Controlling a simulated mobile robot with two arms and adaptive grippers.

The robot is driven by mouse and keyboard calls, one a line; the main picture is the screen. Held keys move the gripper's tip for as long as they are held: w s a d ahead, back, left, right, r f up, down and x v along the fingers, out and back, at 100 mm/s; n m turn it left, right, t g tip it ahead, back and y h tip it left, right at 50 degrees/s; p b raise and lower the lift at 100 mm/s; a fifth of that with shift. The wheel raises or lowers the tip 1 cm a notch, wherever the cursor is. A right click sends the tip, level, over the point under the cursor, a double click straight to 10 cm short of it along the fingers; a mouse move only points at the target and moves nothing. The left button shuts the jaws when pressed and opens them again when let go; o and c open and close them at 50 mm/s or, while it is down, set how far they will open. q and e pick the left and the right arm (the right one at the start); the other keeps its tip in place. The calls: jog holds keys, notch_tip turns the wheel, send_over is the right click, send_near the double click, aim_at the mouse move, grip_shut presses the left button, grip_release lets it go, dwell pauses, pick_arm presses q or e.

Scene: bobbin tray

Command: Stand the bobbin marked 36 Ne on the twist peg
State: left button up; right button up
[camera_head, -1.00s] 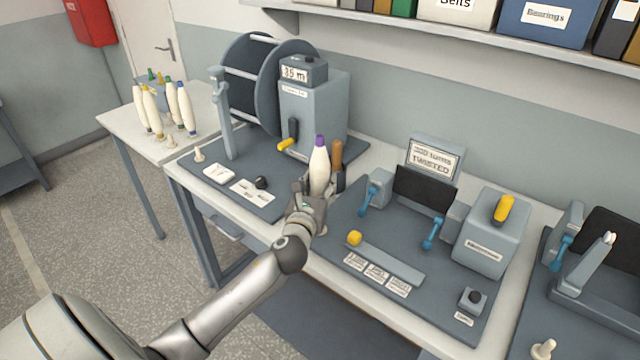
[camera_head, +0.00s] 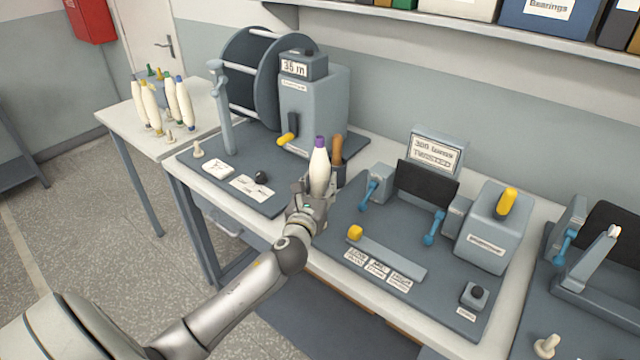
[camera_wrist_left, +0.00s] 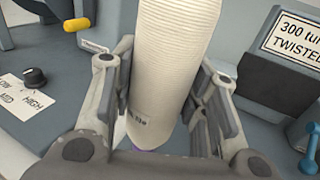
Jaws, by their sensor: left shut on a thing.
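My left gripper (camera_head: 318,196) is shut on a cream bobbin (camera_head: 319,168) with a purple tip, held upright at the left edge of the middle, twist tester mat. In the left wrist view the bobbin (camera_wrist_left: 172,55) fills the space between the fingers (camera_wrist_left: 165,105). Its small label (camera_wrist_left: 138,118) seems to end in "Ne"; the number is unclear. The bobbin's lower end is hidden by the gripper in the head view, so I cannot tell whether it touches a peg. My right gripper is not in view.
The twist tester (camera_head: 487,232) has blue handles and a "TWISTED" display (camera_head: 436,152). A wooden-handled tool (camera_head: 337,150) stands close behind the bobbin. The reel machine (camera_head: 312,105) is left. Several bobbins (camera_head: 182,102) stand on the side table. A small cream peg (camera_head: 546,345) is lower right.

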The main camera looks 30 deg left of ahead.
pick_arm(q)
jog(key=shift+f+b, duration=0.5)
jog(key=shift+f, duration=0.2)
jog(key=shift+f+b, duration=0.8)
jog(key=shift+f, duration=0.25)
jog(key=o, duration=1.1)
jog(key=shift+o, duration=0.2)
jog(key=v, duration=1.2)
